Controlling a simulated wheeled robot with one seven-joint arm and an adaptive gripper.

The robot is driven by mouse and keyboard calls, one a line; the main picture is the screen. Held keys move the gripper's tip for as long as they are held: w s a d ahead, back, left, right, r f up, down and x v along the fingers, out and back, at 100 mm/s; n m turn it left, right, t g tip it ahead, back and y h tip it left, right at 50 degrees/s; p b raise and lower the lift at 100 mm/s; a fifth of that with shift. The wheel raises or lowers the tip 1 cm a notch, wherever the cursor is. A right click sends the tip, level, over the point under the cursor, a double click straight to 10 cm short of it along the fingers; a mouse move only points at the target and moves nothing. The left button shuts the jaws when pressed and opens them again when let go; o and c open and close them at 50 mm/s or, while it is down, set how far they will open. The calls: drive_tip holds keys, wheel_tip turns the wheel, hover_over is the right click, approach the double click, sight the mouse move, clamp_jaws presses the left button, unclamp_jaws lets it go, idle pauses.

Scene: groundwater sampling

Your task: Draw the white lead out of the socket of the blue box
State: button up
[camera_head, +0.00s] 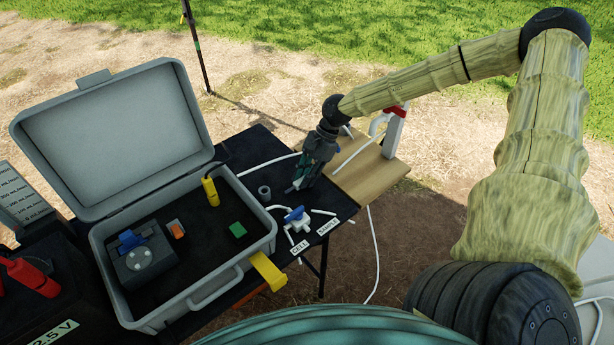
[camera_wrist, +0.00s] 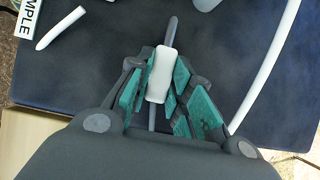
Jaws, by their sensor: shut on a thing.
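My gripper (camera_head: 300,184) is low over the dark table top, right of the open grey case. In the wrist view its teal-padded fingers (camera_wrist: 158,85) are closed on a small white block (camera_wrist: 161,75). A thin grey rod or cable runs from both ends of the block. I cannot tell whether this block is part of the white lead. No blue box with a socket is clear. A dark unit (camera_head: 146,264) with a blue piece on it sits inside the case. A blue and white fitting (camera_head: 294,215) lies on the table, just below my gripper.
White tubes lie around my gripper, one (camera_head: 374,255) hanging off the table. A wooden board (camera_head: 372,179) with a white stand (camera_head: 393,133) is to the right.

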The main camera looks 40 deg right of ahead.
drive_tip(key=o, duration=1)
drive_tip(key=shift+s+a+f, duration=0.1)
drive_tip(key=shift+s+f, duration=0.15)
drive_tip(key=shift+f, duration=0.25)
drive_tip(key=shift+s+f, duration=0.2)
drive_tip(key=shift+f, duration=0.25)
drive_tip(key=shift+c, duration=0.2)
drive_tip(key=shift+o, duration=0.2)
drive_tip(key=shift+w+a+f, duration=0.1)
drive_tip(key=shift+w+f, duration=0.05)
drive_tip(key=shift+w, duration=0.25)
drive_tip(key=shift+s+d, duration=0.2)
drive_tip(key=shift+d, duration=0.2)
drive_tip(key=shift+w+r, duration=0.15)
drive_tip(key=shift+r, duration=0.2)
drive_tip(key=shift+d+r, duration=0.1)
drive_tip(key=shift+r, duration=0.15)
drive_tip(key=v, duration=1.1)
drive_tip(key=shift+d+r, duration=0.1)
drive_tip(key=shift+r, duration=0.05)
drive_tip(key=shift+w+p, duration=0.1)
drive_tip(key=shift+p, duration=0.2)
